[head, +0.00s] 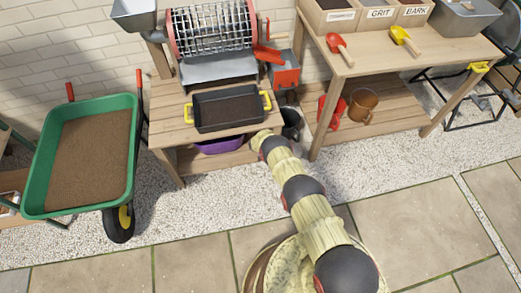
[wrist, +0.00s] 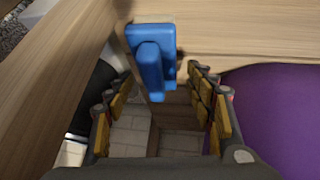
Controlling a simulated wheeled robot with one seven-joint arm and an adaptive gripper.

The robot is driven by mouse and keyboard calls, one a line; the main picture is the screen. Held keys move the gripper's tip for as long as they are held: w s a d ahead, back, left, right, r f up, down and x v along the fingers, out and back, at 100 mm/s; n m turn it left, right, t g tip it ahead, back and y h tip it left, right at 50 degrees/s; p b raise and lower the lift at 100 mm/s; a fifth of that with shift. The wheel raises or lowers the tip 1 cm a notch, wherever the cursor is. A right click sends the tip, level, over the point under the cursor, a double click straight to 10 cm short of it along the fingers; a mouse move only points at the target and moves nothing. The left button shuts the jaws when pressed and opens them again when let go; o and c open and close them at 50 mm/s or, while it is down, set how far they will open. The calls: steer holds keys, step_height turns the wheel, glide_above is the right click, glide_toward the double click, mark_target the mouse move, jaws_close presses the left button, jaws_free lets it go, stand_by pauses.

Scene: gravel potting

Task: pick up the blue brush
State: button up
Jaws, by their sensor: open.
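The blue brush (wrist: 149,50) shows in the wrist view, against the wooden frame ahead of my gripper. Its blue block and the blue piece in front of it are seen almost end-on, and I cannot tell whether it hangs or rests there. My gripper (wrist: 158,90) is open, with one yellow-padded finger on each side of the view and the brush roughly in line with the gap. Nothing is between the pads. In the head view the arm reaches to the right front corner of the low wooden table (head: 162,128), and the brush is not visible there.
A purple tub (wrist: 275,110) is close on the right in the wrist view; it also shows under the low table (head: 220,146). A wooden beam (wrist: 50,75) runs along the left. A black tray (head: 226,110) sits on the table, and a green wheelbarrow (head: 133,150) stands left.

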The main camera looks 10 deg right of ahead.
steer(key=c, duration=0.3)
steer(key=c, duration=1.1)
jaws_close()
